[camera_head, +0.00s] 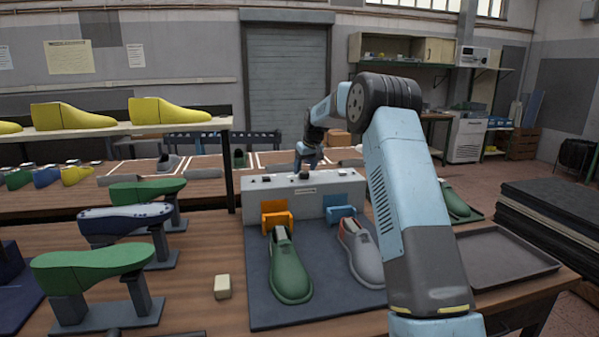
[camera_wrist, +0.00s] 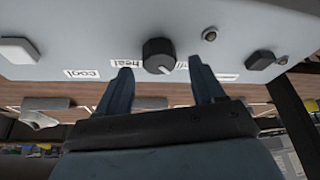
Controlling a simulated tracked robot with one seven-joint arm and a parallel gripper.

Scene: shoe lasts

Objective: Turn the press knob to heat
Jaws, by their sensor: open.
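The press (camera_head: 335,195) is a pale grey box at the back of the work mat. Its round black knob (camera_head: 304,176) is on top, and my gripper (camera_head: 306,166) is just above it. In the wrist view the knob (camera_wrist: 159,54) sits between the fingertips of my open gripper (camera_wrist: 160,66), with a gap visible on both sides. The knob's white mark points down and slightly right in that view. The "heat" label (camera_wrist: 124,62) is left of the knob, and the "cool" label (camera_wrist: 82,74) is farther left. Labels on the right are partly hidden by a finger.
Other small fittings stand on the press top, including a black one (camera_wrist: 262,60). A green shoe (camera_head: 289,270) and a grey shoe (camera_head: 362,252) lie on the mat (camera_head: 315,312) before it. Green lasts on stands (camera_head: 95,258) are at left. An empty dark tray (camera_head: 500,262) is at right.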

